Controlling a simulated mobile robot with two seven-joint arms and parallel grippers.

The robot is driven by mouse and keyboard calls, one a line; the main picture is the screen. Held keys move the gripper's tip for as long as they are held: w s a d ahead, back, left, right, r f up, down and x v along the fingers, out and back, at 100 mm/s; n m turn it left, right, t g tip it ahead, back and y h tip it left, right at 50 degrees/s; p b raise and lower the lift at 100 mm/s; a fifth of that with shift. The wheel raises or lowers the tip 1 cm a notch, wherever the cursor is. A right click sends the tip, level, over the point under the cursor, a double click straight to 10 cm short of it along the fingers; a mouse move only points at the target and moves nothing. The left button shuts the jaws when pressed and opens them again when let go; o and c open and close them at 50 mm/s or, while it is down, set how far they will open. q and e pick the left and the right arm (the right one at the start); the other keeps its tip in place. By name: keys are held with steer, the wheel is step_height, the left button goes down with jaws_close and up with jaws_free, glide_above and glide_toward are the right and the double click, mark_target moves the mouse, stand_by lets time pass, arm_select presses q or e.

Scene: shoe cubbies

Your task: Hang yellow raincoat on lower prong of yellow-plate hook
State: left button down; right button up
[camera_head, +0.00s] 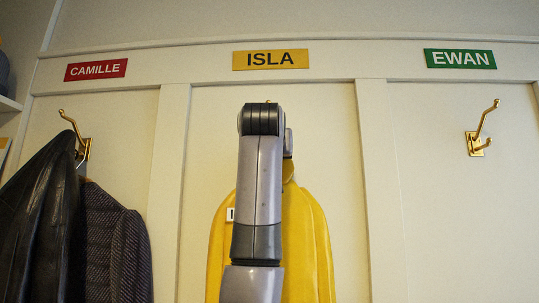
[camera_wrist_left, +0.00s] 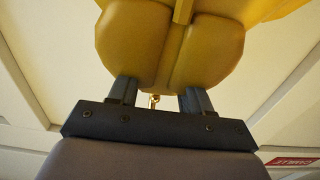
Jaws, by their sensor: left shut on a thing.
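The yellow raincoat (camera_head: 307,235) is upright in front of the middle panel, below the yellow ISLA plate (camera_head: 270,60). My left arm covers its middle and most of its collar; a thin loop shows at its neck. In the left wrist view the raincoat (camera_wrist_left: 205,50) fills the top, and my left gripper (camera_wrist_left: 157,97) is shut on it. A small part of a gold hook (camera_wrist_left: 153,101) shows between the fingers. In the head view my arm hides nearly all of that hook, so I cannot tell whether the loop touches a prong. My right gripper is in neither view.
A dark jacket (camera_head: 40,200) and a tweed coat (camera_head: 115,245) hang on the left hook (camera_head: 85,145) under the red CAMILLE plate (camera_head: 96,69). The gold hook (camera_head: 478,140) under the green EWAN plate (camera_head: 460,59) is empty. Upright dividers separate the panels.

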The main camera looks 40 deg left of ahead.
arm_select(q)
steer(key=shift+c, duration=2.1)
jaws_free()
steer(key=shift+r, duration=0.1)
steer(key=b+v, duration=0.2)
steer(key=v, duration=0.5)
steer(key=shift+b, duration=0.35)
steer(key=shift+s+d, duration=0.1)
